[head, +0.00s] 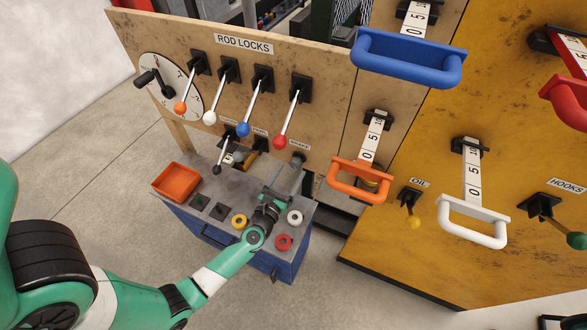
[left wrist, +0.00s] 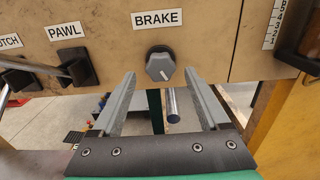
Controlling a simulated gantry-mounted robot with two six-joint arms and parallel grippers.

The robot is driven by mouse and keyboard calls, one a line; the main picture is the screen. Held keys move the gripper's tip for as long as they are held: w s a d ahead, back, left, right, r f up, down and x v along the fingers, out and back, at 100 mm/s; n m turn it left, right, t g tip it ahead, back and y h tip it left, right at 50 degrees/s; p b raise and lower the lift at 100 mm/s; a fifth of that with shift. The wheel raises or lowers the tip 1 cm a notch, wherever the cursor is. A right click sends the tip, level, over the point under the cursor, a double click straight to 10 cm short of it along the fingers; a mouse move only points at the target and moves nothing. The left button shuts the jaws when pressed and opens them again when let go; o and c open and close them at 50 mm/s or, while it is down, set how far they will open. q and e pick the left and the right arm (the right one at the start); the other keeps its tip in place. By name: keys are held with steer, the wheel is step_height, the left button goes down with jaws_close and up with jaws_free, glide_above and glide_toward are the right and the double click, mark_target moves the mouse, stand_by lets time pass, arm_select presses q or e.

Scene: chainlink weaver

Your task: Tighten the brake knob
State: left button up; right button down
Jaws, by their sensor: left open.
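The brake knob (left wrist: 160,67) is grey and lobed, with a white pointer line and a dark round base. It sits on the wooden panel under the BRAKE label (left wrist: 157,19). My left gripper (left wrist: 159,75) is open, its two grey fingers pointing at the panel, one tip to each side of the knob in the picture. I see no contact with the knob. In the head view the left gripper (head: 285,180) is above the workbench with its fingers toward the knob area at the panel's lower edge. My right gripper is not in view.
The PAWL lever (left wrist: 78,67) stands left of the knob. Rod lock levers (head: 290,120) hang above. The bench (head: 220,185) below carries an orange tray (head: 176,182) and yellow, white and red rings. An orange handle (head: 358,190) juts out at the right.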

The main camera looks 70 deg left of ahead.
arm_select(q)
steer(key=shift+x, duration=1.4)
jaws_close()
